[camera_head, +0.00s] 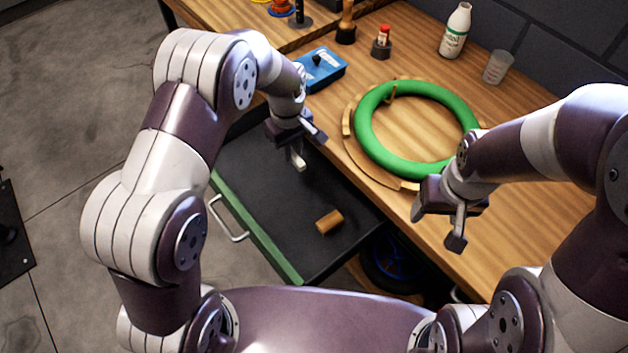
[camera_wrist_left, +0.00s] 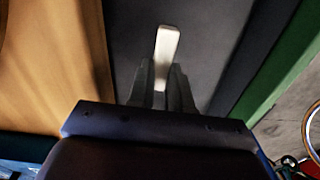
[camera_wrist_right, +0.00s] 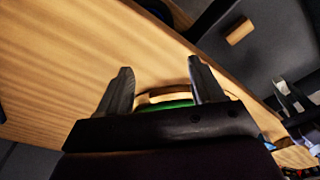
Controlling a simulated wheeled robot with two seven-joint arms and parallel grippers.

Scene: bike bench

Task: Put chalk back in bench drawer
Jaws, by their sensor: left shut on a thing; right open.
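The white chalk (camera_head: 297,158) is held in my left gripper (camera_head: 297,142), which is shut on it over the open bench drawer (camera_head: 262,185). In the left wrist view the chalk (camera_wrist_left: 166,55) sticks out between the two fingers (camera_wrist_left: 162,88), with the dark drawer floor (camera_wrist_left: 205,35) behind it. The drawer has a green front with a metal handle (camera_head: 228,222). My right gripper (camera_head: 437,222) is open and empty above the front edge of the bench; its fingers also show apart in the right wrist view (camera_wrist_right: 160,92).
A small tan block (camera_head: 329,222) lies in the drawer. A green tyre ring (camera_head: 368,150) lies on the wooden bench (camera_head: 535,185). A blue box (camera_head: 322,72), a small red-capped bottle (camera_head: 382,45), a white bottle (camera_head: 455,32) and a clear cup (camera_head: 497,67) stand further back.

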